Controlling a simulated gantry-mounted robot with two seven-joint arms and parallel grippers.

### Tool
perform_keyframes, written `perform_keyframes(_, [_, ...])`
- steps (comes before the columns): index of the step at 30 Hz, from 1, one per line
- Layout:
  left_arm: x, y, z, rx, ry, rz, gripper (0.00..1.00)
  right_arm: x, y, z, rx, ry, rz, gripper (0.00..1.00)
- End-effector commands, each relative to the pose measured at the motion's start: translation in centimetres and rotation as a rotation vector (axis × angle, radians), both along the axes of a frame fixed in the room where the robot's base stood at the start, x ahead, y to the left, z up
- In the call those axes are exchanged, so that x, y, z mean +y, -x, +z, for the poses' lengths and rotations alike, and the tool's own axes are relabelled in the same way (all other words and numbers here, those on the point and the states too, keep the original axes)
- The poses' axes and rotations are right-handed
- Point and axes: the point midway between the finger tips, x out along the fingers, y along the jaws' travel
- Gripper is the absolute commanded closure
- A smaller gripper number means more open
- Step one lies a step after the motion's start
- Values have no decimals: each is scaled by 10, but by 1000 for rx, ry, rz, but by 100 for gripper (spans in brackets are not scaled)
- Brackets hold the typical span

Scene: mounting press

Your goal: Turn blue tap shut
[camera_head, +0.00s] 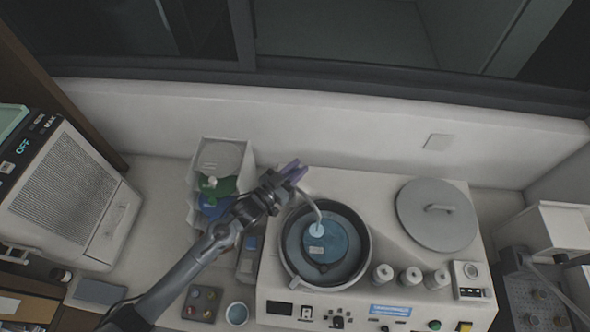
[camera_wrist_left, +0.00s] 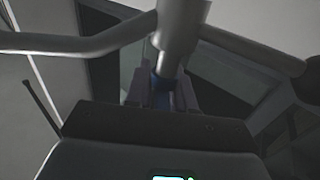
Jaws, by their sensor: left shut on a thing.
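My left gripper (camera_head: 292,171), with purple fingertips, reaches across the counter to the back left corner of the white press. It is shut at the base of the tap, behind the round basin. The grey spout (camera_head: 308,203) curves from there over the basin. In the left wrist view, the blue part of the tap (camera_wrist_left: 160,83) sits between the fingers of my left gripper (camera_wrist_left: 161,90), below a grey pipe (camera_wrist_left: 178,35). In the head view the gripper hides the blue part. How far the tap is turned cannot be told. My right gripper is not in view.
The dark-rimmed basin (camera_head: 367,257) holds a blue disc. A grey lid (camera_head: 437,214) and several small knobs are on the press to the right. Bins (camera_head: 218,160) with green and blue items stand left of the gripper. A vented OFF-display unit (camera_head: 68,185) stands far left.

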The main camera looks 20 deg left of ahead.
Motion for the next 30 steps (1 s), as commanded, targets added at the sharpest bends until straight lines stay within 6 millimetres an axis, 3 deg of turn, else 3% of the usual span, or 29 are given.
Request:
perform_keyframes(1, [4,0,-8,9,-10,-40,100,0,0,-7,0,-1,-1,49])
perform_keyframes(11, [-1,2,-12,9,-9,-351,100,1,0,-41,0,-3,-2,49])
perform_keyframes(24, [-6,7,-14,9,-7,-728,100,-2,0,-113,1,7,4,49])
perform_keyframes(30, [-8,9,-12,9,-6,-840,100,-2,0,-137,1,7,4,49])
